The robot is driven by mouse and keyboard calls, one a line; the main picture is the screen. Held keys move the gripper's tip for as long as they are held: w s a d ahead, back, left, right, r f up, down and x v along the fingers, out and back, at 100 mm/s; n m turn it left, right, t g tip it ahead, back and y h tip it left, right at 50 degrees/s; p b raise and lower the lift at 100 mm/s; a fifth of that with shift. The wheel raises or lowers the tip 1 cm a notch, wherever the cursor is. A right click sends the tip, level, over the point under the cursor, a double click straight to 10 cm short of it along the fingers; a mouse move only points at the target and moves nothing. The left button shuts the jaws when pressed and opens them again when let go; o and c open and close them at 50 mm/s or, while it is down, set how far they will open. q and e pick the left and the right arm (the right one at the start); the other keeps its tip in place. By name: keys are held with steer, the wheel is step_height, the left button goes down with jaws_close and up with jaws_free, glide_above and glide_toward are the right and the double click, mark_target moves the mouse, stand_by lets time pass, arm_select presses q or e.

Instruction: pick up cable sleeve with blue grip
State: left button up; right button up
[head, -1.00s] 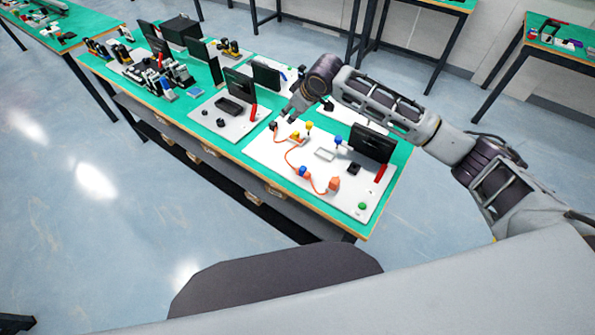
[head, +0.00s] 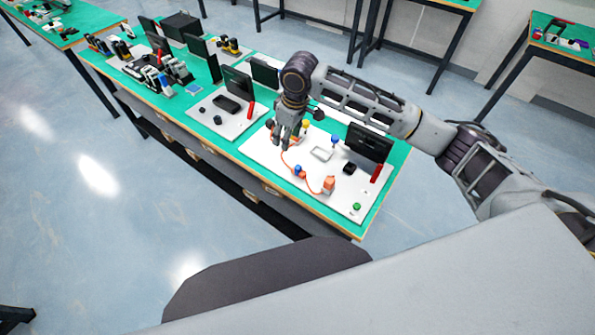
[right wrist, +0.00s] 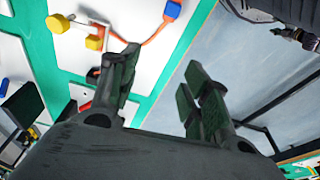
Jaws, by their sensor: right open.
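A white board (head: 326,185) on the green table carries an orange cable (head: 285,158). A small blue grip (head: 298,171) sits on that cable, left of an orange block (head: 329,185); the sleeve itself is too small to make out. In the right wrist view the blue grip (right wrist: 172,10) shows at the top edge, beyond the fingertips, with the cable (right wrist: 154,36) running from it. My right gripper (head: 288,145) points down over the board's left end, hiding part of it. Its fingers (right wrist: 162,58) are apart and empty. My left gripper is out of view.
A yellow-topped piece (head: 306,124), a blue-topped peg (head: 335,140), a white frame (head: 321,153), a black screen (head: 369,142) and a red piece (head: 376,173) stand on the same board. A second board with a screen (head: 237,83) is to the left. The board's front edge is clear.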

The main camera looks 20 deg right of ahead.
mark_target(300, 168)
steer(key=shift+m+g+h, duration=0.3)
steer(key=shift+g+h, duration=0.5)
steer(key=s+d, duration=0.3)
steer(key=shift+f, duration=0.2)
steer(key=shift+f, duration=4.3)
steer(key=shift+s+f, duration=0.15)
steer(key=shift+f, duration=1.2)
steer(key=shift+s+f, duration=0.15)
steer(key=shift+f, duration=1.15)
